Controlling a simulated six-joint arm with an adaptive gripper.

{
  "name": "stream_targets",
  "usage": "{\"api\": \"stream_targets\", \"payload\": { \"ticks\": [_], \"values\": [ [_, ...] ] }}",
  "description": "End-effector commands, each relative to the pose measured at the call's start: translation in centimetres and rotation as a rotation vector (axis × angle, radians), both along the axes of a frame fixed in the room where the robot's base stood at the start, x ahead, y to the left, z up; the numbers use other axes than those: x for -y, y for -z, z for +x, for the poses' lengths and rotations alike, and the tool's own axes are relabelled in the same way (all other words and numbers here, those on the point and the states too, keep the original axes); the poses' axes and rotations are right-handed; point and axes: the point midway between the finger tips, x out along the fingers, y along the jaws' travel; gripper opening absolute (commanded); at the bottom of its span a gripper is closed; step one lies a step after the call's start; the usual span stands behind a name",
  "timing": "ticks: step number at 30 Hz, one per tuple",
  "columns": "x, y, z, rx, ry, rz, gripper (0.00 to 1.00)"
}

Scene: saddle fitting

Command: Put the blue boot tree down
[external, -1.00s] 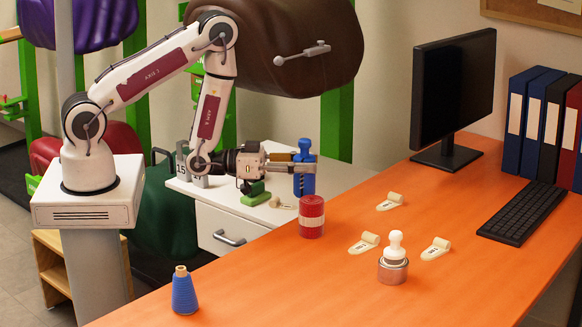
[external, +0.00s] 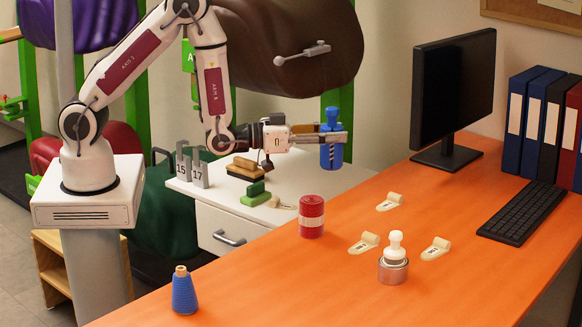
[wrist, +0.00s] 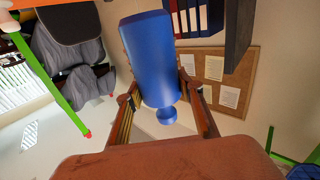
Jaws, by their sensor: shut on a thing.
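The blue boot tree (external: 331,154) is a smooth blue cylinder with a small knob on top. It is upright in the external view. My gripper (external: 333,135) is shut on its upper part and holds it in the air, near the right end of the white cabinet and the far edge of the orange table. In the wrist view the boot tree (wrist: 150,55) lies between the two fingers of my gripper (wrist: 163,88), with its knob toward the camera. The exact height over the surface below is hard to tell.
The orange table (external: 330,285) holds a red tin (external: 311,217), a white knobbed piece (external: 395,245), a blue thread cone (external: 184,292), a monitor (external: 455,95) and bare areas.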

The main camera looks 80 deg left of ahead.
Motion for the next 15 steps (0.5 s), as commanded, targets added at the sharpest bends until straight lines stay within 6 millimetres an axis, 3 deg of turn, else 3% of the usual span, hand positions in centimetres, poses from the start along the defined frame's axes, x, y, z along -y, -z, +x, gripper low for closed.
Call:
{"api": "stream_targets", "payload": {
  "ticks": [15],
  "values": [
    [1.7, 0.1, 6.5, 0.003, 0.113, 0.001, 0.07]
  ]
}}
